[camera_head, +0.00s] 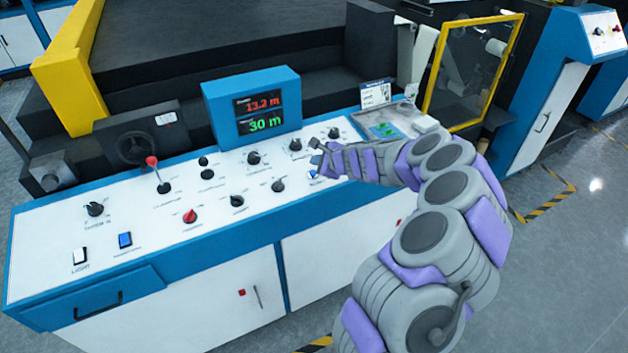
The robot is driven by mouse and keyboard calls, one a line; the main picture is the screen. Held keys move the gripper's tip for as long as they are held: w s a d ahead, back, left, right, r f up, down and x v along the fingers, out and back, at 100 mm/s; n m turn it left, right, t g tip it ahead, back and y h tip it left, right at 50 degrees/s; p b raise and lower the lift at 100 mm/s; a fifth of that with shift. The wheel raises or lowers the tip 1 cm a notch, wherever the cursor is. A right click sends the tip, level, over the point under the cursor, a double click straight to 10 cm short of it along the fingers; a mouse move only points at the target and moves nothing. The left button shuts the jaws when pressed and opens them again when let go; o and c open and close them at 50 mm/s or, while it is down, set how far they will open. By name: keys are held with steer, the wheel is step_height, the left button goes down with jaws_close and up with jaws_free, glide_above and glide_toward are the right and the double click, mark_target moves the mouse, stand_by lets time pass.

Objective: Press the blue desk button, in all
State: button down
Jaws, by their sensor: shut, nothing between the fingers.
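The white desk top (140,205) carries two blue controls. One is a blue rectangular button (125,240) at the front left, beside a white switch marked LIGHT (80,256). The other is a small blue button (313,174) near the right front edge, partly hidden by my gripper. My gripper (317,158) is shut and empty, just above and beside this right blue button. I cannot tell whether it touches the button or the desk.
Black knobs (253,158), a red knob (190,216) and a red-tipped lever (152,162) stand up from the desk. A blue display box (252,103) reads 13.2 m and 30 m. A tray (393,122) with green items lies at the right end.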

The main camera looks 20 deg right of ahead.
mark_target(315, 178)
steer(key=shift+w+a+f+b, duration=0.1)
steer(key=shift+a+f+b, duration=0.1)
steer(key=shift+f, duration=0.3)
steer(key=shift+w+a+f+b, duration=0.1)
steer(key=shift+f+b, duration=0.05)
steer(key=shift+f, duration=0.5)
steer(key=shift+d, duration=0.1)
steer(key=shift+d, duration=0.1)
steer(key=shift+f, duration=0.1)
stand_by(0.9)
steer(key=shift+f, duration=0.25)
steer(key=shift+w+f+b, duration=0.1)
steer(key=shift+f+b, duration=0.25)
stand_by(0.6)
stand_by(0.4)
steer(key=shift+r+p, duration=0.8)
